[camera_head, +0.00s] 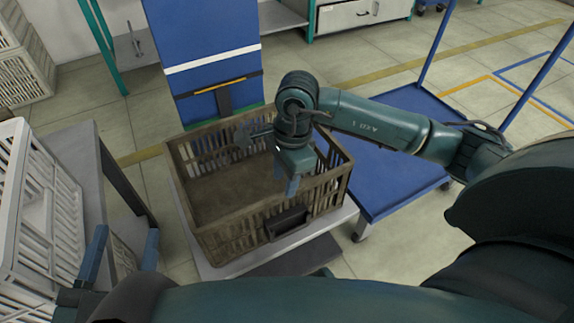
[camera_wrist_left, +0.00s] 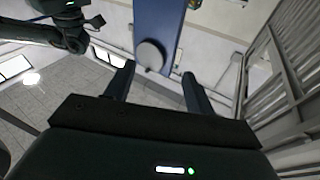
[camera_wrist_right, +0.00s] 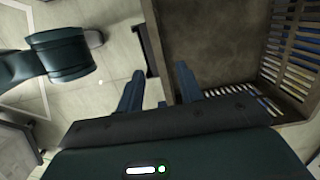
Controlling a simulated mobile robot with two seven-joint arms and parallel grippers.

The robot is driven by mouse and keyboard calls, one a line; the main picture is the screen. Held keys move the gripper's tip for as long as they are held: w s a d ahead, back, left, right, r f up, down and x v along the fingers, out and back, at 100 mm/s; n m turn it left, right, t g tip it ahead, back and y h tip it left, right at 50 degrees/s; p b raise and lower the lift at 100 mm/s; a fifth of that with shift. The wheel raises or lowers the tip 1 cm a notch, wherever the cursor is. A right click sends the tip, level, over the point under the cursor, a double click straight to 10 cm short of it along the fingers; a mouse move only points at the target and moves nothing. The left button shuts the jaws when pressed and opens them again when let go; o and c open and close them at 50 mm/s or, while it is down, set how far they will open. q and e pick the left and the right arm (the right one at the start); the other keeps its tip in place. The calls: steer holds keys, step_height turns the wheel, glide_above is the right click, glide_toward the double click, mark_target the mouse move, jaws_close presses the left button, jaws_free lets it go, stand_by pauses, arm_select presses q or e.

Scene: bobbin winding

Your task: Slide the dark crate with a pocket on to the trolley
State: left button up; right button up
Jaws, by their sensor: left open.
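The dark brown slatted crate (camera_head: 215,231) stands on a light grey surface (camera_head: 342,216), with a black pocket (camera_head: 288,223) on its near wall. The blue trolley (camera_head: 385,180) is right of the crate, its deck bare where visible. My right gripper (camera_head: 287,184) points down at the crate's near wall. In the right wrist view the gripper (camera_wrist_right: 158,85) has its fingers apart, with the crate rim (camera_wrist_right: 157,40) running between them. My left gripper (camera_head: 122,252) is open and empty, low at the left; its spread fingers also show in the left wrist view (camera_wrist_left: 158,85).
A white crate (camera_head: 12,205) stands at the left edge on a grey table (camera_head: 88,145). A tall blue panel (camera_head: 205,60) stands behind the dark crate. Blue posts (camera_head: 437,42) rise from the trolley's corners. A drawer bench (camera_head: 345,17) is at the back. Floor is open at far right.

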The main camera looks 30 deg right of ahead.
mark_target(282, 194)
steer(key=f, duration=0.2)
steer(key=f+b, duration=0.1)
steer(key=f, duration=0.2)
steer(key=a+f+b, duration=0.1)
steer(key=f, duration=0.2)
steer(key=shift+c, duration=0.3)
jaws_close()
stand_by(1.0)
